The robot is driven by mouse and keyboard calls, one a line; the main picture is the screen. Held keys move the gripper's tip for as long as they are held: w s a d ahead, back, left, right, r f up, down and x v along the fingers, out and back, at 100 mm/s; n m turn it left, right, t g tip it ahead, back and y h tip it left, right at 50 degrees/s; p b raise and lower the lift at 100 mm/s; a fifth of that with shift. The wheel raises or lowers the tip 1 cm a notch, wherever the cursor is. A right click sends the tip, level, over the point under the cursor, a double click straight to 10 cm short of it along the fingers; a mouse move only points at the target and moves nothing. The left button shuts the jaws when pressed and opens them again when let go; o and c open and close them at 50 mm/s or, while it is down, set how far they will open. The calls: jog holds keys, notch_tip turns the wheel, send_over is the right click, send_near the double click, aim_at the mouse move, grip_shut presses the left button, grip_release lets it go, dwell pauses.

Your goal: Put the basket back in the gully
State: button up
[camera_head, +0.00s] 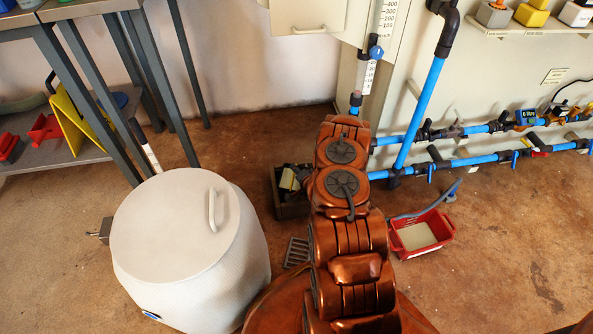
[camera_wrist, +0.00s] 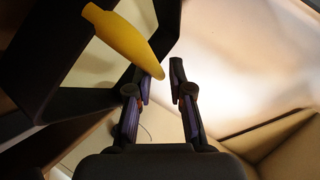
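I cannot single out the basket for certain in either view. A slotted dark grate (camera_head: 297,251) lies at floor level left of my arm in the head view; it may belong to the gully, whose opening I cannot make out. My gripper is hidden in the head view. In the wrist view my gripper (camera_wrist: 162,76) has its two fingers apart, with no object clearly held. A yellow tapered thing (camera_wrist: 125,42) reaches toward the gap from the upper left, beside a dark angular frame (camera_wrist: 45,65). I cannot tell whether it touches a finger.
A large white lidded drum (camera_head: 165,235) stands at left. Blue pipes (camera_head: 420,105) run along the wall.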

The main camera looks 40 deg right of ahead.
jog(key=shift+o, duration=1.2)
jog(key=shift+r, duration=0.1)
